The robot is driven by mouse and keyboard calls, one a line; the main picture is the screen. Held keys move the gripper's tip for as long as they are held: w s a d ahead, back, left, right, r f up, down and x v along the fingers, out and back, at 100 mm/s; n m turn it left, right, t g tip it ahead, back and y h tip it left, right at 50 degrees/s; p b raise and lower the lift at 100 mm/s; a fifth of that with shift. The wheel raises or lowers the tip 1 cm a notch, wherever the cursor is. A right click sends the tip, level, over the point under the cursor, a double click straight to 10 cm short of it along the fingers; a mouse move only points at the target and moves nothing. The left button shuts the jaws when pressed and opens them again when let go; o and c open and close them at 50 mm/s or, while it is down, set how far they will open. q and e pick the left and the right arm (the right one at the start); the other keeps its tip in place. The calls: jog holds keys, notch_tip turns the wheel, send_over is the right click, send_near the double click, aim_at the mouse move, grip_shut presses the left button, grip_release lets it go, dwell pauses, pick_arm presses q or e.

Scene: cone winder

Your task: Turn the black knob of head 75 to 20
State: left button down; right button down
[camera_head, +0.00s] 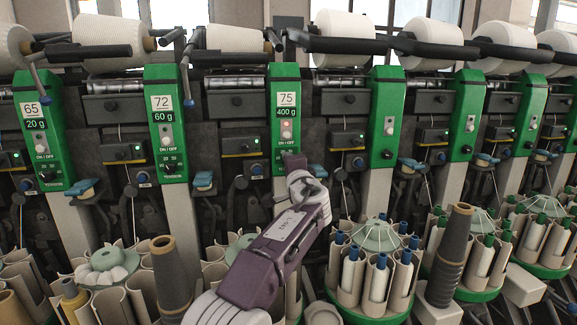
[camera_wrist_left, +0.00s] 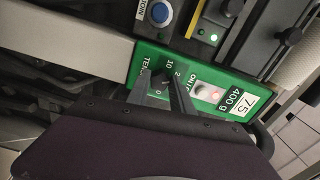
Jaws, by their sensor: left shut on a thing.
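Head 75 is a green panel (camera_head: 285,73) in the middle of the head view, with a label (camera_head: 287,104) reading 75 and 400 g. A switch with a red light sits below the label. In the wrist view the same green panel (camera_wrist_left: 150,57) appears turned, with the dial marks 10 and 0 and part of a 2 showing. My left gripper (camera_head: 293,160) reaches up to the panel's lower part. In the wrist view its fingers (camera_wrist_left: 163,82) are shut on the black knob, which they mostly hide. The knob's pointer setting cannot be read. My right gripper is not in view.
Neighbouring green heads 72 (camera_head: 163,80) and 65 (camera_head: 38,85) stand to the left, more to the right. A blue knob (camera_wrist_left: 159,13) sits near the panel. Bobbin carousels (camera_head: 370,298) and a tall dark cone (camera_head: 449,255) stand in front at the lower right.

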pick_arm(q)
jog(key=shift+f, duration=0.1)
jog(key=c, duration=1.1)
grip_release()
jog(key=s+b, duration=0.1)
jog(key=s, duration=0.2)
jog(key=s+d+b, duration=0.1)
jog(key=s, duration=0.2)
jog(key=s+b, duration=0.2)
jog(key=s, duration=0.1)
jog(key=shift+d, duration=0.4)
